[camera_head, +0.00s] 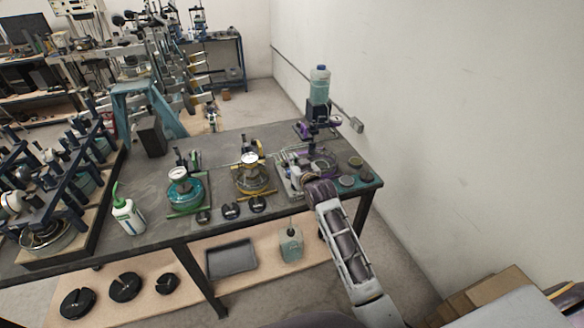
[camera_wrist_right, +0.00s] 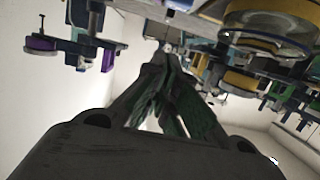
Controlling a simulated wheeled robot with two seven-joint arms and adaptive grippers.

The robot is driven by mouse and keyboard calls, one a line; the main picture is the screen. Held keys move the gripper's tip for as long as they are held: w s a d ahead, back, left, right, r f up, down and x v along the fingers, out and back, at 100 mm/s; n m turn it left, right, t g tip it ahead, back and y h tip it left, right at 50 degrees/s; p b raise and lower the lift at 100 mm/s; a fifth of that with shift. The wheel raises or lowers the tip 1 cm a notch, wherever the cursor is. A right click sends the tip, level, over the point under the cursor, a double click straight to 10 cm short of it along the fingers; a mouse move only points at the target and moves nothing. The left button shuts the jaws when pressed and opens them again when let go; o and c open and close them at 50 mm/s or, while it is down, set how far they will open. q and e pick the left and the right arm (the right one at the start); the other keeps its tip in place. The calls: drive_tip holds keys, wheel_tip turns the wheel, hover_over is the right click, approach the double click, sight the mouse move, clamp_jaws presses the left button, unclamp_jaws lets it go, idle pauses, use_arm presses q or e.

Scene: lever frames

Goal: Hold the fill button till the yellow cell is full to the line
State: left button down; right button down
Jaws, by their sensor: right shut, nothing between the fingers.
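The yellow cell (camera_head: 252,184), a round vessel on a yellow base with a white-faced gauge (camera_head: 250,159) above it, stands mid-table. Its yellow ring (camera_wrist_right: 270,18) seems to show at the top right of the right wrist view, which looks upside down. I cannot make out its line or liquid level. My right gripper (camera_head: 309,180) is shut and empty, over the table's right part, right of the yellow cell. Its fingertips (camera_wrist_right: 166,58) meet in the wrist view. I cannot tell which part is the fill button, or whether the fingers touch anything. My left gripper is not in view.
A green cell (camera_head: 184,197) stands to the left. A bottle of pale liquid (camera_head: 319,86) tops a dark stand at the back right. Several black round pieces lie along the front. A white bottle (camera_head: 126,216) stands left. A wall (camera_head: 440,110) bounds the right.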

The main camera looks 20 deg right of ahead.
drive_tip(key=x, duration=0.2)
drive_tip(key=shift+w+f, duration=0.2)
drive_tip(key=shift+w, duration=0.2)
drive_tip(key=shift+s+f+p, duration=0.1)
drive_tip(key=shift+f+p, duration=0.35)
drive_tip(key=shift+f, duration=1.4)
drive_tip(key=shift+f, duration=0.1)
